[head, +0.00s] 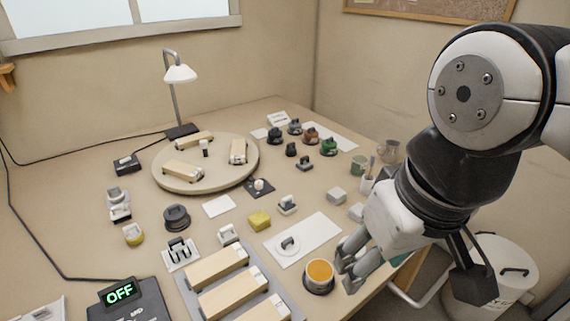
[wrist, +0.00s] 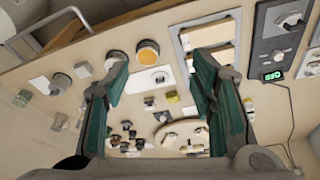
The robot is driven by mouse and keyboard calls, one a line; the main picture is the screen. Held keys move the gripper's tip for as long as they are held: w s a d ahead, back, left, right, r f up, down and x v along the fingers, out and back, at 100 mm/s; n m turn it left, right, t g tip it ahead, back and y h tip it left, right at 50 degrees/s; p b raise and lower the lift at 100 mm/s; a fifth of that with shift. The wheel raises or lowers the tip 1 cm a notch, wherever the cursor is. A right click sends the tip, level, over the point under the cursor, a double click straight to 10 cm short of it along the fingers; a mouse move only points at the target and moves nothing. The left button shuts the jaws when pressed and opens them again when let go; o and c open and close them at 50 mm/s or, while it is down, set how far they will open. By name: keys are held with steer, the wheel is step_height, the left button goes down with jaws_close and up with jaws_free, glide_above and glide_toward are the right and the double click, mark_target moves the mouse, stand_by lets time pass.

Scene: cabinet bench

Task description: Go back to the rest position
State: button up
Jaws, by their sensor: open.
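My gripper (head: 347,272) is over the front right part of the bench (head: 85,220) in the head view, close to a round dark-rimmed dish with an orange top (head: 319,274). In the wrist view my gripper (wrist: 160,100) shows two green-padded fingers spread wide with nothing held between them. The orange-topped dish (wrist: 148,50) shows beyond the fingers there. I cannot tell from these views how high the fingers are above the bench.
A wooden-block tray (head: 187,302) lies left of the dish. A white sheet (head: 302,240) lies behind it. A round turntable (head: 205,185) and a lamp (head: 180,74) stand farther back. A lidded white bin (head: 510,262) stands right of the bench.

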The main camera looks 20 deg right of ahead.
step_height(320, 180, up, 7)
steer(key=t+p, duration=0.1)
steer(key=p, duration=0.4)
steer(key=shift+p, duration=0.4)
